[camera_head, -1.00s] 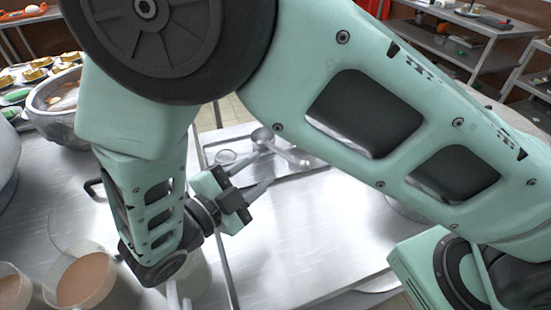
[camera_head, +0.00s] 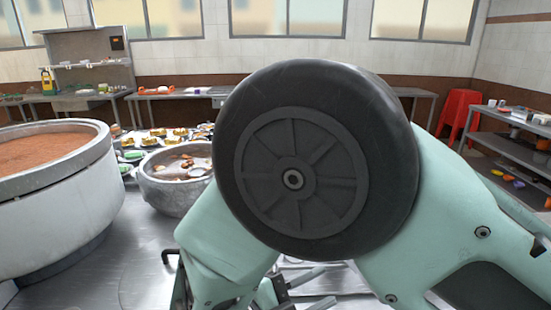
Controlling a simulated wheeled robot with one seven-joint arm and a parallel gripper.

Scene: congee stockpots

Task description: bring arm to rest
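My gripper (camera_head: 316,287) shows at the bottom edge, below the big dark joint disc of my arm. Its two fingers point right and stand apart, with nothing seen between them. The lower part of the gripper is cut off by the frame edge. My mint-green arm is folded and fills the middle and right of the view. It hides much of the counter behind it.
A large pot of brown congee (camera_head: 45,155) stands at left. A grey bowl (camera_head: 172,202) with brown contents sits beside it, with small plates of yellow food (camera_head: 160,132) behind. A shelf rack (camera_head: 510,140) and red stools (camera_head: 458,110) stand at right.

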